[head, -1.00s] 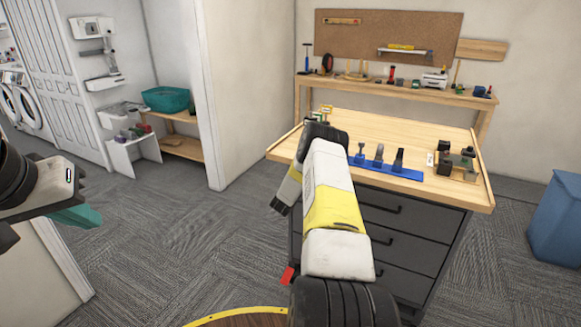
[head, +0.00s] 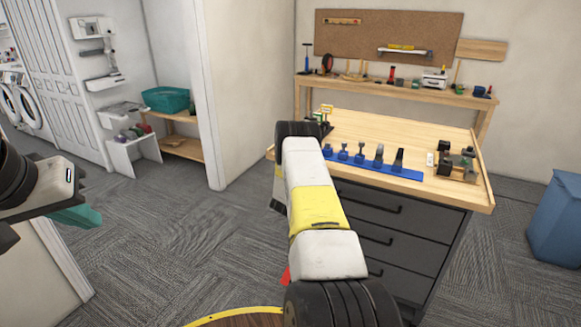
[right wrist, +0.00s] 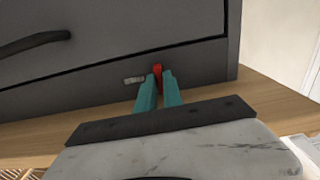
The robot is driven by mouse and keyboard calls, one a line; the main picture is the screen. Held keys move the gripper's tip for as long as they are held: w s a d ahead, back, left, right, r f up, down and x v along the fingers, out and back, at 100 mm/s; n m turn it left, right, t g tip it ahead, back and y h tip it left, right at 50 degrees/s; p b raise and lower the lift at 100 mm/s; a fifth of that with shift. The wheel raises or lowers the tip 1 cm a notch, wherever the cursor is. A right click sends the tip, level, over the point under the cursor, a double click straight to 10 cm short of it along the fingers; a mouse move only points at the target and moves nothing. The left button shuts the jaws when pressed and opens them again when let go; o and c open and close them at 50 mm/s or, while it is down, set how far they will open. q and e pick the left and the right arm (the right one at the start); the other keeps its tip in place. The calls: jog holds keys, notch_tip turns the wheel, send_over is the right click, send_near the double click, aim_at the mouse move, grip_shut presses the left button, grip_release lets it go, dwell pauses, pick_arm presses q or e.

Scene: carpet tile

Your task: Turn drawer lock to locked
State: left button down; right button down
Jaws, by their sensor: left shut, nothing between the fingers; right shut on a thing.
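The grey drawer cabinet (head: 400,215) stands under the wooden worktop, with dark bar handles on its drawers. In the right wrist view, the small red lock knob (right wrist: 157,70) is on the grey front, near the wooden edge. A small pale label (right wrist: 134,80) is beside it. My right gripper (right wrist: 161,78) is shut on the red knob, with its teal fingers on both sides. The knob's long side looks roughly upright in that view; its base is partly hidden. In the head view my right arm hides this gripper and the lock. My left gripper (head: 75,216) is shut and empty at far left.
The worktop (head: 375,130) holds a blue rack (head: 372,163) of tools and a dark block fixture (head: 458,165). A workbench (head: 400,92) stands behind. A blue bin (head: 558,225) is at right. Carpet is clear left of the cabinet.

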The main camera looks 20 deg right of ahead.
jog(key=shift+f, duration=0.15)
jog(key=c, duration=1.5)
grip_release()
jog(key=v, duration=0.8)
